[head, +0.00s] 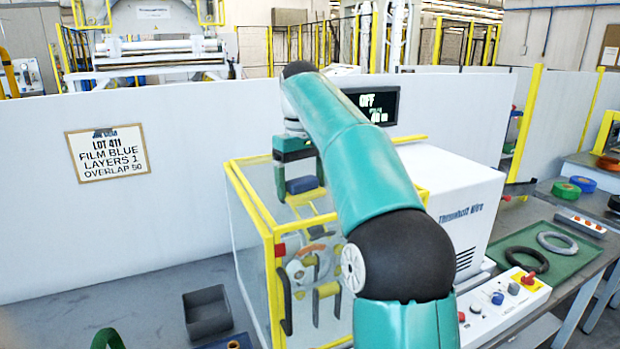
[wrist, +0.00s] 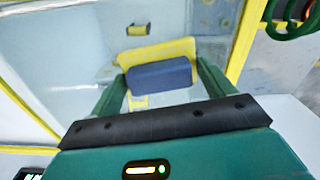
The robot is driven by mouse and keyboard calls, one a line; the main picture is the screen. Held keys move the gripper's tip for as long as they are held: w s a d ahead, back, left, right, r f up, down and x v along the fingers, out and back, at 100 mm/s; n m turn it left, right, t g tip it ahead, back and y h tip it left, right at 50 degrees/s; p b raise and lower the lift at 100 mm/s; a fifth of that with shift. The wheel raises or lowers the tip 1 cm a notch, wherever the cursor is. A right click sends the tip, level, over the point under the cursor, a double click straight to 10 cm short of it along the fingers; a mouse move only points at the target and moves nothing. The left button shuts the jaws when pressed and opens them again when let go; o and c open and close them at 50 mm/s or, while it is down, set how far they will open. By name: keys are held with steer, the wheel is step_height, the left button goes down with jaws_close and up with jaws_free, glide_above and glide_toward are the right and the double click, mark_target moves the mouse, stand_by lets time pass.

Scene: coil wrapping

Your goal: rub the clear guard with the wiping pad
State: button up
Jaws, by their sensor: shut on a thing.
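My gripper (head: 300,182) is shut on the blue wiping pad (head: 302,186), with one green finger on each side of it. In the wrist view the pad (wrist: 160,74) sits between the fingertips, with a yellow area just beyond it. The clear guard (head: 252,240) is a see-through box with yellow edges, standing on the bench in the head view. The pad appears over the upper part of the guard; I cannot tell whether they touch. Part of the guard is hidden behind my arm.
Inside the guard are a round mechanism and yellow parts (head: 327,290). A white machine housing (head: 455,200) and a control box (head: 500,305) stand to the right. A grey open bin (head: 208,312) is at the left. Rings (head: 525,258) lie on a green mat.

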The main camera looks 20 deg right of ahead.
steer(key=shift+a, duration=0.45)
steer(key=shift+w+f, duration=0.15)
steer(key=shift+w, duration=1.05)
steer(key=shift+d+r, duration=0.2)
steer(key=shift+d, duration=3.45)
steer(key=shift+d+f, duration=0.15)
steer(key=shift+d, duration=3.1)
steer(key=shift+a, duration=0.1)
steer(key=shift+a, duration=4)
steer(key=shift+a+f, duration=0.15)
steer(key=shift+a, duration=2.7)
